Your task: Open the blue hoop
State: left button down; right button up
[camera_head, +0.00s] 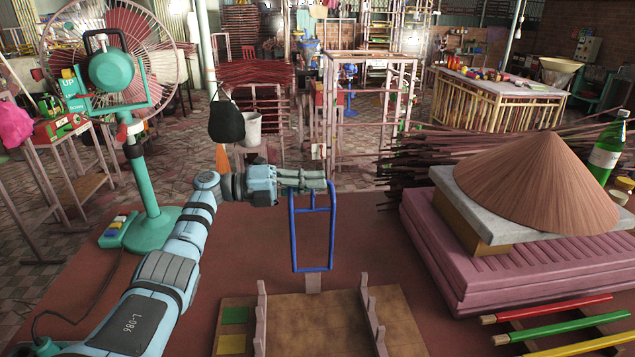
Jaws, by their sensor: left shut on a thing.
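The blue hoop (332,234) is a narrow rectangular blue frame in the middle of the head view. It stands roughly upright at the far end of a brown wooden board (319,315), above a small pale tab. My left gripper (318,182) comes in from the left and is shut on the top part of the hoop. The gripper hides part of the hoop's upper end. My right gripper is not in view.
Two notched pale rails (261,318) stand on the board. Coloured sticks (570,328) lie at front right. A teal fan (145,190) stands at left.

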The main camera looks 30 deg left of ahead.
pick_arm(q)
jog(key=c, duration=1.8)
grip_release()
jog(key=shift+o, duration=0.6)
jog(key=shift+a, duration=0.1)
jog(key=shift+s+d+r, duration=0.15)
jog(key=shift+d, duration=0.05)
jog(key=v, duration=1.2)
